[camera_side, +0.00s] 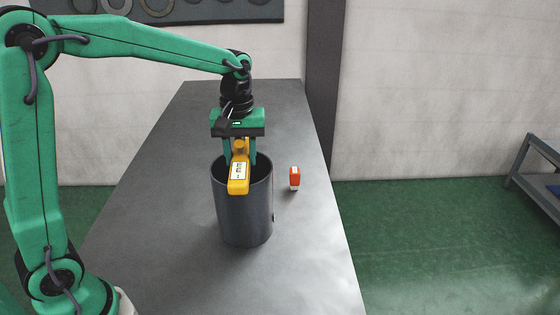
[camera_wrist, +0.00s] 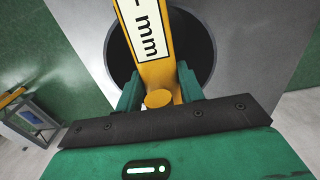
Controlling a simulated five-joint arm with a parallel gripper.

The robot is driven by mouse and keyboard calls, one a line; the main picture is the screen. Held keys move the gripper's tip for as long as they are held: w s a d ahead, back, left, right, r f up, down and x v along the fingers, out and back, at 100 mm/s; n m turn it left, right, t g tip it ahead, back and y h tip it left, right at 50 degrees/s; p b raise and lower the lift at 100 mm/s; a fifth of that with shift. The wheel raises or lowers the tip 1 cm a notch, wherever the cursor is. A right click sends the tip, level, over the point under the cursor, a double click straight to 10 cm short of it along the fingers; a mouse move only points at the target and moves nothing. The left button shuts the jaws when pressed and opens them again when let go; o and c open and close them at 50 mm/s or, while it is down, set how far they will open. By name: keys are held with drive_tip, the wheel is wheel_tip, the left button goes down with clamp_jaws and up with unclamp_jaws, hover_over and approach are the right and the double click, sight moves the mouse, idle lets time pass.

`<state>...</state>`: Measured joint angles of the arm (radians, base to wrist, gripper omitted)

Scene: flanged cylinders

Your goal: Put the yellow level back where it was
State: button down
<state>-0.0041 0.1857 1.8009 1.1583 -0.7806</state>
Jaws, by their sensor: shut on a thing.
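The yellow level (camera_side: 238,178) has a white label with dark marks and shows in front of and above the open top of a dark grey cylinder (camera_side: 244,215). My gripper (camera_side: 240,158) points down over the cylinder and is shut on the level. In the wrist view the level (camera_wrist: 158,75) lies between the two green fingers, with "mm" readable on its label. The cylinder's dark opening (camera_wrist: 197,45) shows behind it. Whether the level touches the cylinder's rim, I cannot tell.
A small orange and white object (camera_side: 295,178) stands on the grey table (camera_side: 170,225) just right of the cylinder. The table is clear to the left and behind. A dark post (camera_side: 325,80) rises behind the table's right edge. A metal rack (camera_side: 535,170) stands far right.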

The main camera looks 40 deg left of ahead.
drive_tip(key=c, duration=0.9)
unclamp_jaws()
drive_tip(key=shift+s+r, duration=0.15)
drive_tip(key=shift+r, duration=3.7)
drive_tip(key=shift+s, duration=0.1)
